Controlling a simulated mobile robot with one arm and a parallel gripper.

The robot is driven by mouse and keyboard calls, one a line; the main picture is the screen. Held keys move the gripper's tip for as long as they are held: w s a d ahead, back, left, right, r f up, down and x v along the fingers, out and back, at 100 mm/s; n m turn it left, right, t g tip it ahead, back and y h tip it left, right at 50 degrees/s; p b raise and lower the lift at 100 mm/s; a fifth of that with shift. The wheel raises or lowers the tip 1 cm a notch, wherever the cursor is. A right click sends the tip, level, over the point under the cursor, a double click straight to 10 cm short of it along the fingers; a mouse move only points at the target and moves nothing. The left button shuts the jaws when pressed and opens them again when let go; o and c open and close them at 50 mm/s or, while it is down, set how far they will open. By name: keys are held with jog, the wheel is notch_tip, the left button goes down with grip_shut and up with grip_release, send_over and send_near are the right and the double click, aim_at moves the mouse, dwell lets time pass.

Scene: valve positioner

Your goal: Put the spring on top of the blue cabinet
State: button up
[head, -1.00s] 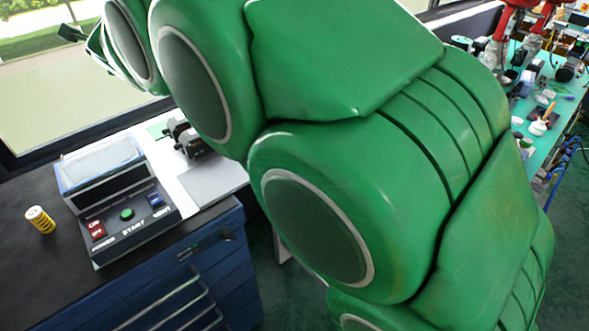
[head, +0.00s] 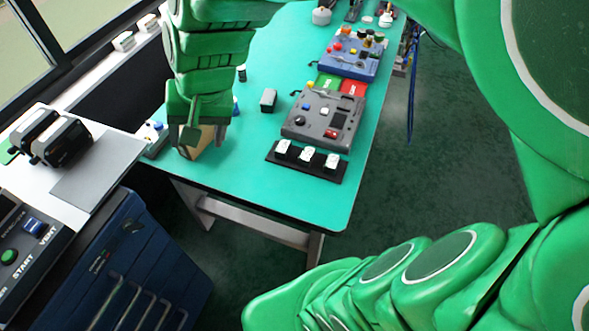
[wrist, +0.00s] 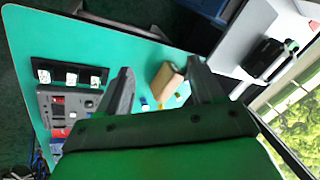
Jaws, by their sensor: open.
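The blue cabinet (head: 165,285) stands at the lower left of the head view, with only part of its top in frame. Its side also shows at the top of the wrist view (wrist: 212,8). No spring can be made out in the current frames. My gripper (head: 197,135) hangs over the near left part of the teal table. In the wrist view my gripper (wrist: 162,88) is open, its dark fingers apart with nothing held. A tan block (wrist: 167,82) shows beyond and between the fingers; I cannot tell the gap.
The teal table (head: 240,170) carries a grey control box (head: 322,118), a black strip with white switches (head: 305,160), a blue panel box (head: 350,55) and small parts. A start/vent console (head: 20,250) stands at left. Green floor (head: 430,190) is free at right.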

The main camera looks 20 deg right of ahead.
jog(key=s+d+f+n+g+h, duration=0.2)
jog(key=s+d+f+g+h, duration=0.1)
jog(key=s+d, duration=1.1)
jog(key=s+g, duration=0.1)
jog(key=s, duration=0.2)
jog(key=shift+f, duration=0.4)
